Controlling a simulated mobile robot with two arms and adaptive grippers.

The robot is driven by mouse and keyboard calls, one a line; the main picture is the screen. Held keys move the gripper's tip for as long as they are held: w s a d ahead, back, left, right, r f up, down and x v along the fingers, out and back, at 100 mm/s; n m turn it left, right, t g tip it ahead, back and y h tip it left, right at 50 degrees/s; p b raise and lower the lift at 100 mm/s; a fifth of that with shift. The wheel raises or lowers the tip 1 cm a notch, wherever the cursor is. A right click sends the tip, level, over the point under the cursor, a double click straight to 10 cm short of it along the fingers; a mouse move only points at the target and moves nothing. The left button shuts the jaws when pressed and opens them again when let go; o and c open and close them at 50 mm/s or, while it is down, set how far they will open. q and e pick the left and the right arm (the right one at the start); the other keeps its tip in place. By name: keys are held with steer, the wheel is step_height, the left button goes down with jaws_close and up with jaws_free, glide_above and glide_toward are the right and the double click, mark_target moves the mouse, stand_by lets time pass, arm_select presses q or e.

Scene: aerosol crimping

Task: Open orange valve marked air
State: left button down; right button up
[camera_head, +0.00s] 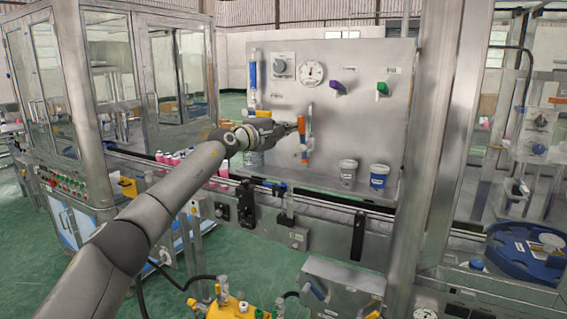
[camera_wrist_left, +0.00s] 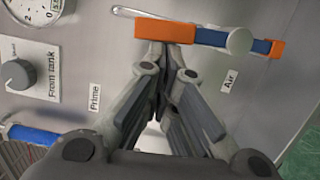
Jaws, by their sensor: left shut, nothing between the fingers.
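The orange valve handle (camera_head: 302,126) is on the upright metal panel (camera_head: 352,122), standing about vertical along a thin pipe. In the left wrist view the orange handle (camera_wrist_left: 165,31) runs across the top, beside a pale round hub (camera_wrist_left: 239,41) and a blue section. The label Air (camera_wrist_left: 229,80) is just below the hub. My left gripper (camera_head: 293,128) reaches the handle from the left. In the wrist view its fingers (camera_wrist_left: 166,48) are shut with nothing between them, tips at the handle's edge. I cannot tell whether they touch. My right gripper is out of view.
A purple valve (camera_head: 337,86) and a green valve (camera_head: 382,88) are on the panel's upper right. A round gauge (camera_head: 312,72) and a knob (camera_head: 279,66) are above the orange handle.

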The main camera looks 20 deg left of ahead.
arm_select(q)
steer(key=shift+d+r+m, duration=0.15)
steer(key=shift+d+m, duration=0.15)
steer(key=shift+m, duration=0.2)
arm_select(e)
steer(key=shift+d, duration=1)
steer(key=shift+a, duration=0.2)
